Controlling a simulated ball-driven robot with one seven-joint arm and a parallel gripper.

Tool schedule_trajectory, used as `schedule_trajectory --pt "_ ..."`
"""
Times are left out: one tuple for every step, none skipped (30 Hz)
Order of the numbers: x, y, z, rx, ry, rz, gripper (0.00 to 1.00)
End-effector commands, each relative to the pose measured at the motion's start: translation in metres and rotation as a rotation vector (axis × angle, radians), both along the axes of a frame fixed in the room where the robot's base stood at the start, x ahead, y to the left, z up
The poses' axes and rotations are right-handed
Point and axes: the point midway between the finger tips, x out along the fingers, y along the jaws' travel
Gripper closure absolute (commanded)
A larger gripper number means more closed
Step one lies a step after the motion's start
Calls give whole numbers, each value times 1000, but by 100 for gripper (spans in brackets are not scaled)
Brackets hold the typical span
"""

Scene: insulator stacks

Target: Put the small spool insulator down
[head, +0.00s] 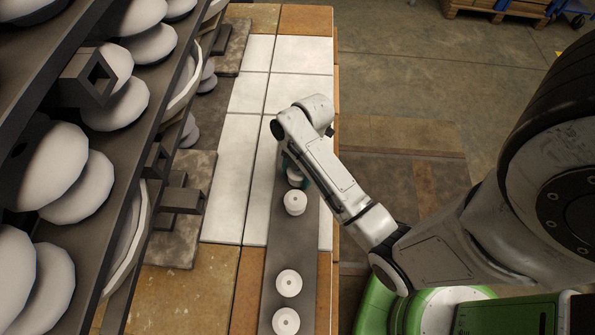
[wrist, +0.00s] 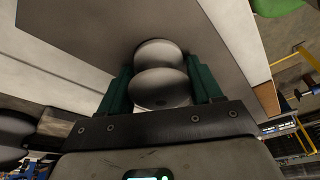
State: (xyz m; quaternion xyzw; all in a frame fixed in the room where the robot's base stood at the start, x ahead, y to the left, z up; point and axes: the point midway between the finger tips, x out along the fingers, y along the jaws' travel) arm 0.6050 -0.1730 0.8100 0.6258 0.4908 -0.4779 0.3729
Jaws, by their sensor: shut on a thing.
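The small spool insulator is white, with two rounded flanges, and sits between the green fingers of my gripper in the wrist view (wrist: 160,88). My gripper (wrist: 161,84) is shut on it, one finger on each side. In the head view my gripper (head: 293,172) is over the grey strip (head: 288,239), mostly hidden under my arm, with only part of the spool showing. The grey strip fills the space beyond the spool in the wrist view. I cannot tell whether the spool touches it.
A similar white insulator (head: 294,203) stands on the strip close to my gripper. Two more, a middle one (head: 289,283) and a near one (head: 286,321), stand further down it. A dark rack (head: 128,225) with large grey discs rises at left. The strip between is bare.

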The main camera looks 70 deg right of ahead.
Motion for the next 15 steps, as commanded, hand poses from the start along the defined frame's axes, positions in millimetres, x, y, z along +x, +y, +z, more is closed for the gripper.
schedule_trajectory --pt "0 0 -1 0 0 0 74" --pt "0 0 -1 0 -1 0 74" --pt "0 0 -1 0 -1 0 74" --pt "0 0 -1 0 -1 0 74" --pt "0 0 -1 0 -1 0 74" --pt "0 0 -1 0 -1 0 74" --pt "0 0 -1 0 -1 0 74" --pt "0 0 -1 0 -1 0 74" --pt "0 0 -2 0 -1 0 74" --pt "0 0 -3 0 0 0 74" --pt "0 0 -4 0 0 0 35" --pt "0 0 -3 0 0 0 31" --pt "0 0 -3 0 0 0 28" --pt "0 0 -3 0 0 0 25" --pt "0 0 -3 0 0 0 21"
